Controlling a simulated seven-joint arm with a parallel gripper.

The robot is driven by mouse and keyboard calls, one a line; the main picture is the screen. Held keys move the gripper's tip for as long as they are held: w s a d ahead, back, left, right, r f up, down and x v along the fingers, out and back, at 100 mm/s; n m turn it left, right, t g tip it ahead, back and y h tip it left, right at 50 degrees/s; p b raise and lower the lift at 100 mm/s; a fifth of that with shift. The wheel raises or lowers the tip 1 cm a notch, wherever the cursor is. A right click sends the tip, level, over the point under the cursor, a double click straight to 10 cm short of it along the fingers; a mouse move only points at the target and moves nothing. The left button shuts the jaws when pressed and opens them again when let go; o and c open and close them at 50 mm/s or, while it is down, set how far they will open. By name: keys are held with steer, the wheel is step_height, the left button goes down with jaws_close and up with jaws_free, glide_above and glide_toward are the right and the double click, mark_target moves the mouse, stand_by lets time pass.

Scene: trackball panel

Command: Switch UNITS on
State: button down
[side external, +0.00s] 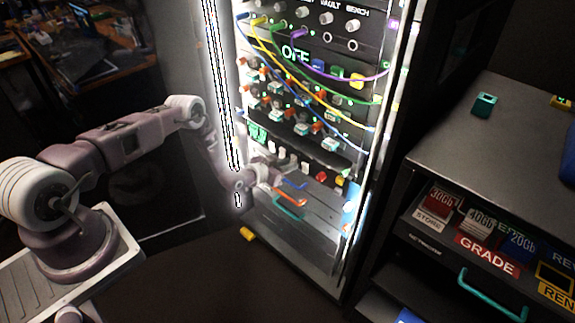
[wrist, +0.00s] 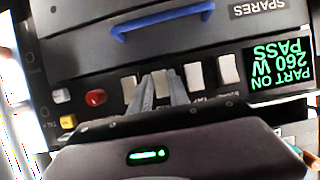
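A row of white rocker switches sits on the panel. In the wrist view, which shows the panel upside down, they are a left rocker (wrist: 130,88), one between my fingertips (wrist: 163,80), one to its right (wrist: 195,76) and a far-right rocker (wrist: 228,68). My gripper (wrist: 160,76) has its two grey fingers a little apart, one on each side of the second rocker; I cannot tell whether they touch it. The labels are mostly hidden by my gripper, so I cannot read which is UNITS. In the side view my gripper (side external: 270,174) is close to the switch row (side external: 293,159).
A green display (wrist: 277,67) reads PART ON 260 W PASS. A red button (wrist: 96,98) and a yellow button (wrist: 68,121) lie left of the rockers. A drawer marked SPARES has a blue handle (wrist: 163,21). Cables (side external: 320,75) hang across the upper panel.

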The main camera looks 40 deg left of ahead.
steer(key=shift+f+t, duration=0.2)
steer(key=shift+t, duration=0.55)
steer(key=shift+f+t, duration=0.2)
steer(key=shift+t, duration=0.55)
steer(key=c, duration=1.2)
jaws_free()
steer(key=shift+c, duration=0.2)
steer(key=s+r, duration=0.1)
steer(key=s, duration=0.6)
